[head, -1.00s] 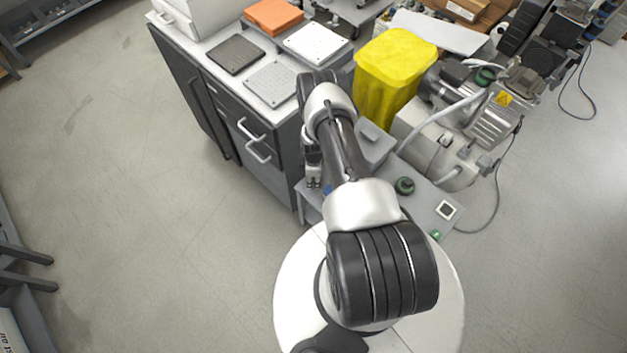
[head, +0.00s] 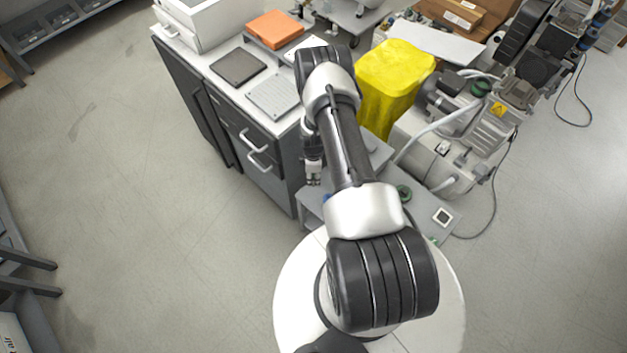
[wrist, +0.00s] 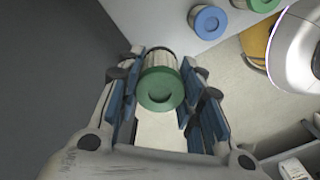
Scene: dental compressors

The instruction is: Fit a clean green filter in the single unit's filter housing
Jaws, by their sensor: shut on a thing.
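My gripper (wrist: 160,100) is shut on a green-capped filter (wrist: 161,85) with a pale pleated body, its cap facing the wrist camera. In the head view my gripper (head: 314,178) hangs beside the small grey table (head: 425,205), and the arm hides most of it and the filter.
In the wrist view a blue-capped filter (wrist: 208,21) and another green-capped one (wrist: 262,4) stand on the grey surface. A dark green round part (head: 404,192) lies on the small table. A yellow bin (head: 393,80) and a drawer cabinet (head: 262,160) stand close by.

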